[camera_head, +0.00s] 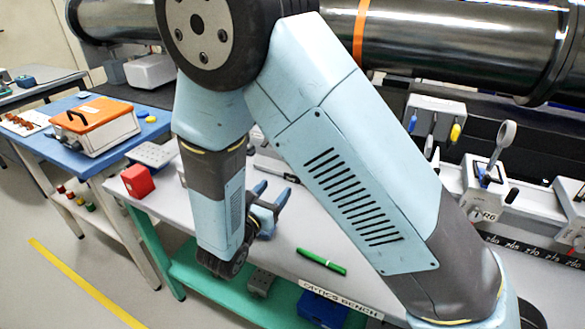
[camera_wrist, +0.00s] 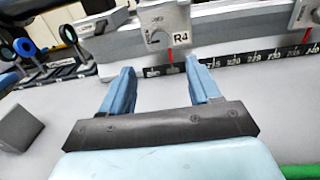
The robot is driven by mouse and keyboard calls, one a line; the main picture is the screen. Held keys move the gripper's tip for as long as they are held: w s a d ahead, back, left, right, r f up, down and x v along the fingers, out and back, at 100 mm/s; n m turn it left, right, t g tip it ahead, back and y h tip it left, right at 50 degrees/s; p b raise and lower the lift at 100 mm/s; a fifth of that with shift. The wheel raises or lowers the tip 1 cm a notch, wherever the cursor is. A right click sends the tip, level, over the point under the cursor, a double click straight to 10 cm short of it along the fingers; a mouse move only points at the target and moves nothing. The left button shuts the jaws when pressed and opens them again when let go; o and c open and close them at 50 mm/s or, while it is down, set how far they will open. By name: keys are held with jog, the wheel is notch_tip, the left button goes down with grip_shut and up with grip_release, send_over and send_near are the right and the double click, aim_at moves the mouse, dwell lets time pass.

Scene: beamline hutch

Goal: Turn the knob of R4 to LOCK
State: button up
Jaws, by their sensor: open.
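The R4 carrier (camera_wrist: 180,20) is a pale block on the rail in the wrist view, at the top centre, with a black-on-white R4 label. Its knob (camera_wrist: 157,38) is a small grey part on the lower left of its front face; I cannot read its setting. My gripper (camera_wrist: 158,70) is open and empty, its two blue fingers pointing toward R4 with a gap between them and the block. In the head view my gripper (camera_head: 272,194) hangs over the grey bench. R4 is not visible there; my arm covers much of the rail.
A black scale strip (camera_wrist: 240,58) runs along the rail. The R6 carrier (camera_head: 488,190) stands at the right. A green pen (camera_head: 321,261) and a red block (camera_head: 138,181) lie on the bench. Several dark-framed optics (camera_wrist: 30,55) stand at left in the wrist view.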

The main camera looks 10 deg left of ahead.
jog(key=x, duration=1.1)
jog(key=shift+w, duration=0.25)
jog(key=shift+d, duration=0.1)
jog(key=shift+c, duration=0.3)
jog(key=c, duration=1)
jog(key=shift+m, duration=0.4)
jog(key=m, duration=1.6)
jog(key=shift+s+d+f+m, duration=0.15)
jog(key=shift+d+f+m, duration=0.1)
jog(key=shift+m, duration=0.15)
jog(key=shift+a, duration=0.1)
jog(key=shift+m, duration=0.3)
